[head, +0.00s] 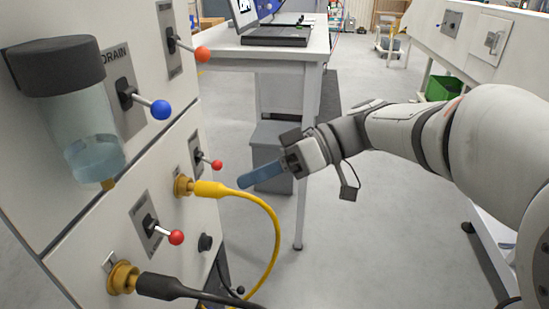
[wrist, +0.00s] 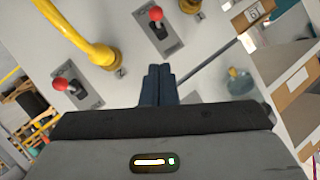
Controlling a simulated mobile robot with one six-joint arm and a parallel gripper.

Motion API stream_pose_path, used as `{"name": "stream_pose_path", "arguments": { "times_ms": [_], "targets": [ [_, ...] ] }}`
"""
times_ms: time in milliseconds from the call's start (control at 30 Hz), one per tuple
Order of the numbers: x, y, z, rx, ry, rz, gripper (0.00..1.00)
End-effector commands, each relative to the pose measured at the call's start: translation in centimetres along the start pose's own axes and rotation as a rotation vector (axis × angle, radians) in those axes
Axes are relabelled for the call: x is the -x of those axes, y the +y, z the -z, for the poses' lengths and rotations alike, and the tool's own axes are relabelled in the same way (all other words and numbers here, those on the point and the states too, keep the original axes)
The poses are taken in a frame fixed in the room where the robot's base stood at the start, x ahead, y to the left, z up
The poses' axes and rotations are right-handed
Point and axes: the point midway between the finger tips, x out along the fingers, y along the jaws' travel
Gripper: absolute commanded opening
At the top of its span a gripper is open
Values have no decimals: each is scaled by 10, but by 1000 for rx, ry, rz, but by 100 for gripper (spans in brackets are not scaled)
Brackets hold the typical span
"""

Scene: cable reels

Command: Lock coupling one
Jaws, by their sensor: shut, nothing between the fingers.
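A yellow cable plug (head: 208,189) sits in a brass coupling (head: 182,186) on the pale panel, with a red-knobbed lever (head: 217,164) above it. Lower down, a black cable plug (head: 160,286) sits in another brass coupling (head: 122,278), with a red-knobbed lever (head: 176,237) above it. I cannot read which coupling is one. My gripper (head: 244,181) is shut and empty, its blue fingers to the right of the yellow plug and apart from it. In the wrist view the shut fingers (wrist: 158,72) show below a red-knobbed lever (wrist: 155,14), with the yellow plug (wrist: 98,50) to the left.
A clear jar with a black cap (head: 58,65) and a blue-knobbed lever (head: 160,109) are higher on the panel. The yellow cable (head: 277,235) hangs in a loop below my gripper. A white table (head: 300,55) stands behind. The grey floor below the arm is clear.

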Motion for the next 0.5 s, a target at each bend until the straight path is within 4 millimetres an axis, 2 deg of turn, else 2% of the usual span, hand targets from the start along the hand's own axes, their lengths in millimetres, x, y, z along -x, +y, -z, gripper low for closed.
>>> {"name": "stream_pose_path", "arguments": {
  "times_ms": [33,200,500],
  "targets": [
    [8,2,-2,-3,2,-4,0],
    [23,4,-6,-1,0,-1,0],
    [27,4,-8,1,-1,1,0]
  ]
}}
